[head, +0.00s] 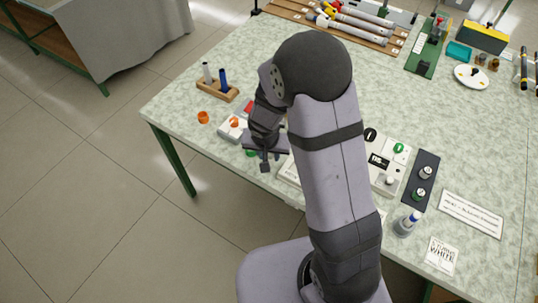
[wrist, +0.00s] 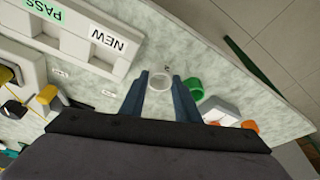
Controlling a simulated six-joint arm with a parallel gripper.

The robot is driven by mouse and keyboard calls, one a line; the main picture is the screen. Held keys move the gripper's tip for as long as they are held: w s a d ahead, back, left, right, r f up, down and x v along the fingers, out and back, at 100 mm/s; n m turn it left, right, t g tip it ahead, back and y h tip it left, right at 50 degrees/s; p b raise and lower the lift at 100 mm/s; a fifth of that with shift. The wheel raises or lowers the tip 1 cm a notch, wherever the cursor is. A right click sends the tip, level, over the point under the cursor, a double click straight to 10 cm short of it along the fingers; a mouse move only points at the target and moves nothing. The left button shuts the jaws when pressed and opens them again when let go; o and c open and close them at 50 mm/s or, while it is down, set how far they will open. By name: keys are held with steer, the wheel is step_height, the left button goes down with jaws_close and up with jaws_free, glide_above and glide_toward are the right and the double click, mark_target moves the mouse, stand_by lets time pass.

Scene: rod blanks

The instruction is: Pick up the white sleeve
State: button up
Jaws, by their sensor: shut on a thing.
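The white sleeve (wrist: 160,83) shows in the wrist view as a short pale ring between my two fingertips, its open end towards the camera. My gripper (wrist: 163,77) is shut on it. In the head view my gripper (head: 265,165) hangs low near the front left edge of the table, and the sleeve cannot be made out there. I cannot tell whether the sleeve touches the table. A green ring (wrist: 195,89) stands just right of my right finger in the wrist view. It shows partly in the head view (head: 251,153).
A grey-white block (wrist: 217,110) with an orange piece and a loose orange ring (wrist: 249,125) lie nearby. A tray (wrist: 78,35) labelled PASS and NEW is on the other side. A wooden stand (head: 217,92) holds white and blue posts. The table edge is close.

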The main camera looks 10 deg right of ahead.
step_height(320, 180, up, 9)
steer(key=p, duration=0.2)
steer(key=d+r+m+h+p, duration=0.1)
steer(key=d+r+m+p, duration=0.1)
steer(key=d+p, duration=0.35)
steer(key=s+d+r+m+g+p, duration=0.1)
steer(key=d+m+p, duration=0.15)
steer(key=d, duration=0.65)
steer(key=d+r+m+h+p, duration=0.1)
steer(key=d+r+m+p, duration=0.15)
steer(key=d, duration=0.55)
steer(key=w+d+r+n, duration=0.1)
steer(key=w, duration=0.1)
steer(key=w+n, duration=0.1)
steer(key=w, duration=0.2)
steer(key=w+d+r+n+y, duration=0.1)
steer(key=w, duration=0.2)
steer(key=shift+d+r+p, duration=0.3)
steer(key=shift+d+p, duration=0.05)
steer(key=shift+p, duration=0.05)
steer(key=shift+w+r+n, duration=0.1)
steer(key=shift+r+n, duration=0.05)
steer(key=shift+n, duration=0.35)
steer(key=shift+a+n+t+y, duration=0.2)
steer(key=shift+n+t+y, duration=0.25)
steer(key=shift+n, duration=1.05)
